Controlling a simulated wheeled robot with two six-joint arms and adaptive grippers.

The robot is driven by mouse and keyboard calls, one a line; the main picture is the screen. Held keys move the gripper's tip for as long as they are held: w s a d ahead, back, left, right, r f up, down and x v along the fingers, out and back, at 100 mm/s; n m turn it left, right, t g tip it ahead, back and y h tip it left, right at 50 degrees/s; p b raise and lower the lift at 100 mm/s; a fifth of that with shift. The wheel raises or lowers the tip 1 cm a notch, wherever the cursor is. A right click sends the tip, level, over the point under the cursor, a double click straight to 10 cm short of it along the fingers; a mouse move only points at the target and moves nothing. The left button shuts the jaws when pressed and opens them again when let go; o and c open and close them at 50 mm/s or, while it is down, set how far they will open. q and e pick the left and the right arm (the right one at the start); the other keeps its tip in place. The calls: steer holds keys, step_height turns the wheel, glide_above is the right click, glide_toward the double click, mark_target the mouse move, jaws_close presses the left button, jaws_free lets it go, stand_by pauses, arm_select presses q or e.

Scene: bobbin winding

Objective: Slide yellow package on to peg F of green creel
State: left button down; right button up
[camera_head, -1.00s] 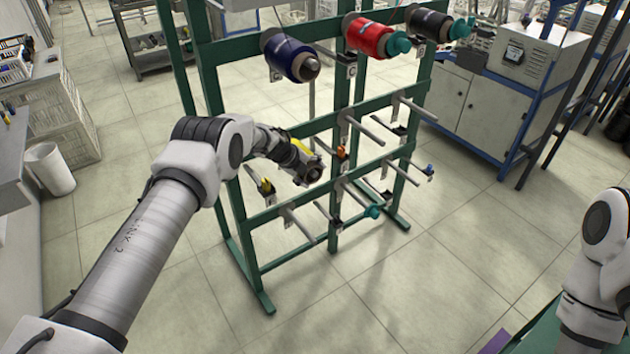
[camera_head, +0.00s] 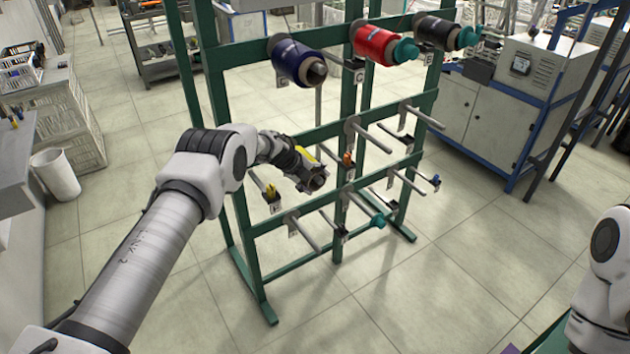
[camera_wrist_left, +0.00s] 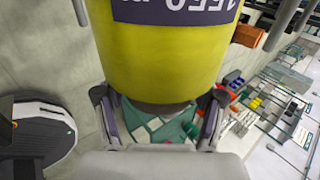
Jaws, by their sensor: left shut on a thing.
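The green creel (camera_head: 219,100) stands in the middle of the head view, with pegs in several rows. My left gripper (camera_head: 316,180) is shut on the yellow package (camera_head: 306,153) at the creel's left bay, among the middle pegs. In the head view the gripper and wrist hide most of the package. In the left wrist view the yellow package (camera_wrist_left: 165,55) fills the top centre, with a dark label, between the fingers (camera_wrist_left: 158,104). I cannot tell which peg is F, nor whether the package touches a peg. My right gripper is out of view.
Blue (camera_head: 298,62), red (camera_head: 375,45) and black (camera_head: 437,32) packages sit on the top pegs. A bare middle peg (camera_head: 372,138) and several lower pegs stick out toward me. A grey-white machine (camera_head: 525,95) stands right. The floor before the creel is clear.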

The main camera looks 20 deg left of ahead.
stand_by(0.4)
arm_select(q)
steer(key=shift+c, duration=0.2)
jaws_free()
steer(key=v, duration=1.2)
